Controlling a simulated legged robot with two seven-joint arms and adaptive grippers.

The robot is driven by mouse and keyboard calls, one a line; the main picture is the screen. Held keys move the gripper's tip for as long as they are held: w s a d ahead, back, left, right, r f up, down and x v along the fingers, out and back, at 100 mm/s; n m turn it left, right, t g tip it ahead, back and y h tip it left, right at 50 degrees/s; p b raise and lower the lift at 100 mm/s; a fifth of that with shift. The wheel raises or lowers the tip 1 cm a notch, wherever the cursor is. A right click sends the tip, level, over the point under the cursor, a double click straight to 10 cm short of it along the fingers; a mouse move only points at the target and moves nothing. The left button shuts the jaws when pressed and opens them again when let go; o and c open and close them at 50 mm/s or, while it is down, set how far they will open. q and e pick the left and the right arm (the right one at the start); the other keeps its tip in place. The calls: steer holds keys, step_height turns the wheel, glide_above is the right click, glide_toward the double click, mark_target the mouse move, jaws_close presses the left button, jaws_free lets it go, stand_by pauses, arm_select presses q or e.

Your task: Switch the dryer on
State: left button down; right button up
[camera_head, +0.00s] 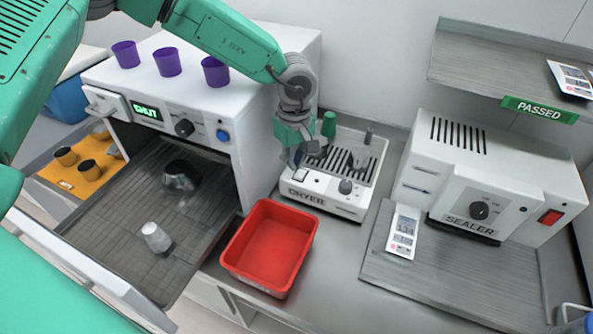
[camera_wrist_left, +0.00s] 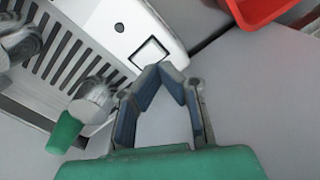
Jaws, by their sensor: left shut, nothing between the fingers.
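The white dryer (camera_head: 318,200), labelled DRYER, stands on the counter against the back wall. It has a slotted top, a dark knob (camera_head: 345,187) and a square dark-framed white switch (camera_head: 299,175) near its front left corner. The switch also shows in the left wrist view (camera_wrist_left: 149,52), just beyond the fingertips. My left gripper (camera_head: 297,161) is shut and empty, with its fingertips beside the switch; the wrist view shows the tips (camera_wrist_left: 166,72) meeting there. I cannot tell whether they touch it. My right gripper is not in view.
A red bin (camera_head: 268,247) stands in front. The white oven (camera_head: 190,115) at left has its drawer out, holding metal cups.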

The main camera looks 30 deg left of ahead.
mark_target(300, 173)
arm_select(q)
steer(key=shift+d+r, duration=0.15)
steer(key=shift+d, duration=0.5)
steer(key=shift+d+r, duration=0.1)
steer(key=shift+d, duration=0.35)
steer(key=shift+a, duration=0.45)
steer(key=shift+a+f, duration=0.3)
steer(key=shift+a, duration=0.2)
steer(key=shift+d+f, duration=0.1)
steer(key=shift+d, duration=0.4)
steer(key=shift+d+f, duration=0.15)
steer(key=shift+d, duration=0.15)
steer(key=shift+a+f, duration=0.45)
steer(key=shift+a, duration=0.25)
steer(key=shift+d+f+b, duration=0.2)
steer(key=shift+d+b, duration=0.1)
steer(key=shift+d, duration=0.25)
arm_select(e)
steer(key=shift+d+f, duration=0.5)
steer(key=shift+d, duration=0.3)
